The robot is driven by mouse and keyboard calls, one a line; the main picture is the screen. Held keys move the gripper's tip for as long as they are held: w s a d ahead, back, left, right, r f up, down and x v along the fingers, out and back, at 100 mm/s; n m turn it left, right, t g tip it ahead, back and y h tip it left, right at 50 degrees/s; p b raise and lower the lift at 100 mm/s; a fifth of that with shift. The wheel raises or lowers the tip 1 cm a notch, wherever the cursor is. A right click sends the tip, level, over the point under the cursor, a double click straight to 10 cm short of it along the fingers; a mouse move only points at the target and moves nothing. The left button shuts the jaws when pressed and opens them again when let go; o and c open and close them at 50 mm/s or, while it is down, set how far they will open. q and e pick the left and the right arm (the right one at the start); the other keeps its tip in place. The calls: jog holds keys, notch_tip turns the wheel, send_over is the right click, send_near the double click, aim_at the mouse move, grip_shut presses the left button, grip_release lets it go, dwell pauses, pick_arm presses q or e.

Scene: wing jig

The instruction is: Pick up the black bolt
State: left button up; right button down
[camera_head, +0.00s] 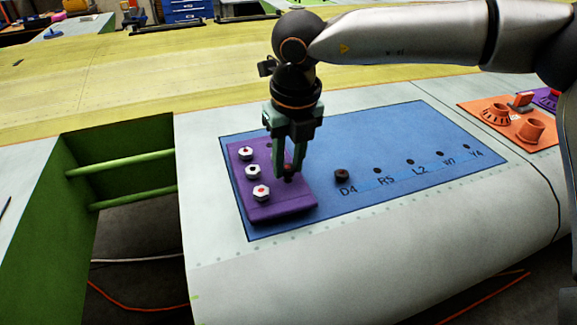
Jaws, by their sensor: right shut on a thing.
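My right gripper (287,174) points straight down over the right side of the purple block (285,211). Its fingers are shut on a small dark bolt (288,169), which looks like the black bolt and is mostly hidden between the fingertips. I cannot tell whether it is still seated in the block. Three pale bolts (252,171) with dark or reddish centres stand in a row along the block's left side. Another black bolt-like piece (341,175) sits on the blue mat above the label D4. My left gripper is not in view.
The blue mat (400,125) has a row of dark holes (409,162) labelled R5, L2 and onward. An orange plate (512,127) with raised cups lies at the right. A green-walled opening (120,150) with bars is at the left.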

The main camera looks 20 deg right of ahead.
pick_arm(q)
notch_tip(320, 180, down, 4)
jog(key=b, duration=0.3)
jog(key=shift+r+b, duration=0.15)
jog(key=shift+b, duration=0.2)
pick_arm(e)
jog(key=s+d+r, duration=0.3)
jog(key=s+r, duration=0.9)
jog(key=s, duration=0.1)
jog(key=shift+s, duration=0.4)
jog(key=shift+w, duration=0.1)
